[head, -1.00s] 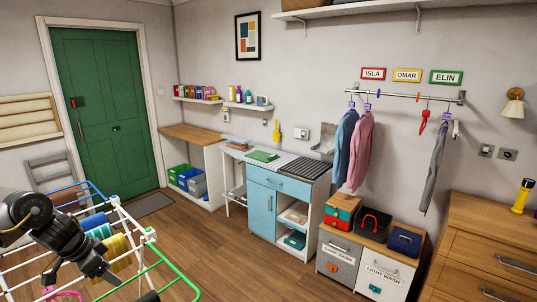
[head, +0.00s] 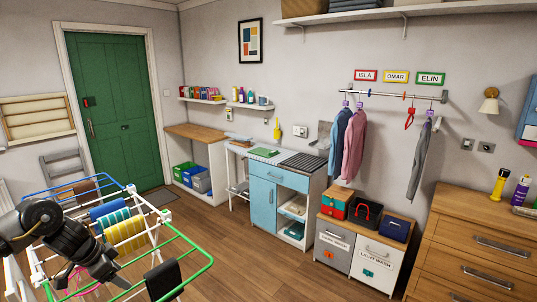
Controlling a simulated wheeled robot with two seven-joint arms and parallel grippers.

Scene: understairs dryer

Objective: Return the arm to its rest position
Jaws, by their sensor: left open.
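My left arm comes in from the left in the head view, over the drying rack. My left gripper (head: 122,280) points down and to the right, above or in front of the rack's bars. Its jaws are open, and I see nothing held in them. The drying rack (head: 190,238) has white, blue and green rails. On it hang a yellow cloth (head: 127,234), a blue and teal striped cloth (head: 108,214), a brown cloth (head: 86,190) and a black cloth (head: 163,281). The arm hides part of the rack. My right gripper is not in view.
A blue cabinet (head: 265,196) stands at the back wall. Wash bins (head: 375,262) and a wooden drawer unit (head: 480,250) stand on the right. A rail (head: 395,95) with hanging clothes is above. The wooden floor (head: 235,245) right of the rack is clear.

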